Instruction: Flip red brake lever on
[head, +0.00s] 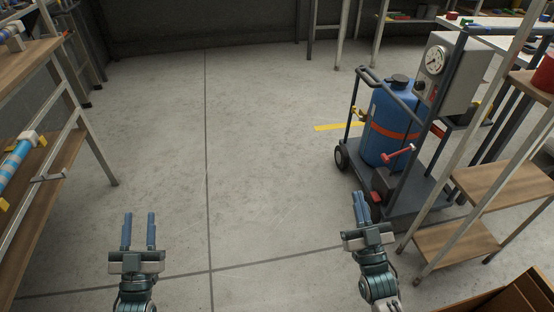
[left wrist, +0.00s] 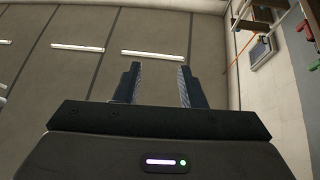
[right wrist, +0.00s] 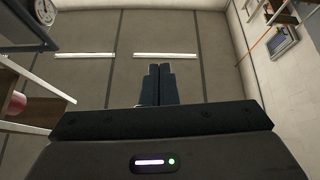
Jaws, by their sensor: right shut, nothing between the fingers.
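A red lever (head: 398,153) sticks out at the front of a wheeled cart (head: 410,196), beside a blue tank (head: 393,118) with an orange strap. My right gripper (head: 360,200) is shut and empty, in front of the cart and below the lever in the head view, apart from the lever. The right wrist view shows its fingers (right wrist: 158,82) together. My left gripper (head: 138,228) is open and empty over bare floor at the left; its spread fingers (left wrist: 156,84) also show in the left wrist view. The lever is not seen in either wrist view.
A shelf rack (head: 462,240) stands close at the right. Wooden shelving (head: 52,182) stands at the left. A yellow floor strip (head: 337,127) lies beside the cart. The middle floor is clear.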

